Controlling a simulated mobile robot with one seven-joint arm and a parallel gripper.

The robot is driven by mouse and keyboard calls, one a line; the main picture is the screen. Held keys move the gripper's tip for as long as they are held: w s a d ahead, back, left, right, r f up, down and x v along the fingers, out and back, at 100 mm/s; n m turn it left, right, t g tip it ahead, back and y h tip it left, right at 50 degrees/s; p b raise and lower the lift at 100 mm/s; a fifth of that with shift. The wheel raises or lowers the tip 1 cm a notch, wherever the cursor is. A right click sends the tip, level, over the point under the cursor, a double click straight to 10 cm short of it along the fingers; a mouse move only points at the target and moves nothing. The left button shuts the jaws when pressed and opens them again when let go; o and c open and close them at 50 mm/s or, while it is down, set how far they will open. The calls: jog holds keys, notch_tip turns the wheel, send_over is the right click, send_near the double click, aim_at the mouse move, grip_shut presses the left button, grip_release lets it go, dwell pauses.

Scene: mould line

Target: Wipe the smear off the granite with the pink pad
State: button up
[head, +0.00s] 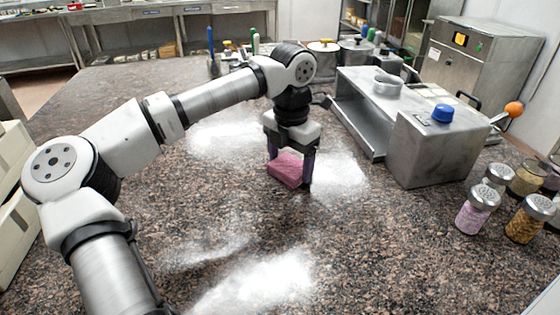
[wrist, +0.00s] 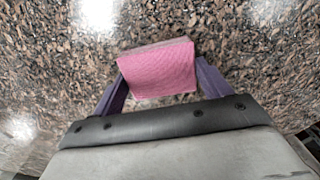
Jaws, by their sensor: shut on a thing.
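The pink pad (head: 285,170) is between the two fingers of my gripper (head: 290,172), which is shut on it. In the wrist view the pad (wrist: 157,70) sits slightly tilted between the purple fingers. The pad is at or just above the speckled brown granite (head: 130,205); I cannot tell whether it touches. White hazy patches show on the granite: behind left of the pad (head: 222,136), right beside it (head: 340,172), and in front (head: 255,285). I cannot tell which are smear and which are glare.
A metal box with a blue knob (head: 430,150) and a metal trough (head: 352,125) stand right of the gripper. Shaker jars (head: 478,210) stand at the right edge. Bottles and pots (head: 322,55) line the back. The granite in front and left is clear.

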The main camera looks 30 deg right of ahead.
jog(key=shift+s+d, duration=0.2)
jog(key=shift+d, duration=0.55)
jog(key=shift+s+d, duration=0.25)
jog(key=shift+d, duration=0.5)
jog(key=shift+s+d, duration=0.2)
jog(key=shift+d, duration=0.55)
jog(key=shift+r+p, duration=2.3)
jog(key=shift+r, duration=0.7)
jog(key=shift+w, duration=0.1)
notch_tip(320, 180, up, 3)
jog(key=shift+p, duration=1.15)
